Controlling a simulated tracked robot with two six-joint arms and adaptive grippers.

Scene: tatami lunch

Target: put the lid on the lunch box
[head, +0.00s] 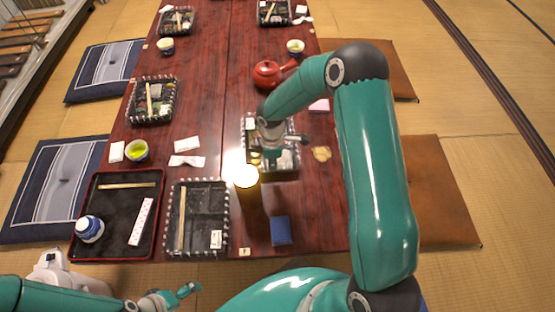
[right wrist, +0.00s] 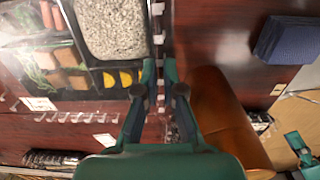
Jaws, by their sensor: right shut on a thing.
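A black lunch box with a white-dashed rim (head: 297,172) is under my right gripper (head: 281,140) near the middle of the table. In the right wrist view, it holds rice (right wrist: 112,28), yellow slices and other food in compartments. My right gripper (right wrist: 159,68) is shut on its right rim there. The arm and hand hide part of the box in the head view. I cannot make out a separate lid. My left gripper (head: 180,292) is at the table's front edge, away from the boxes. Its finger opening is unclear.
An almost empty black compartment box (head: 204,230) with chopsticks stands front centre, beside a dark tray (head: 112,235) with a blue-white pot. A folded blue cloth (head: 281,231) lies front right. A red teapot (head: 267,74) stands behind.

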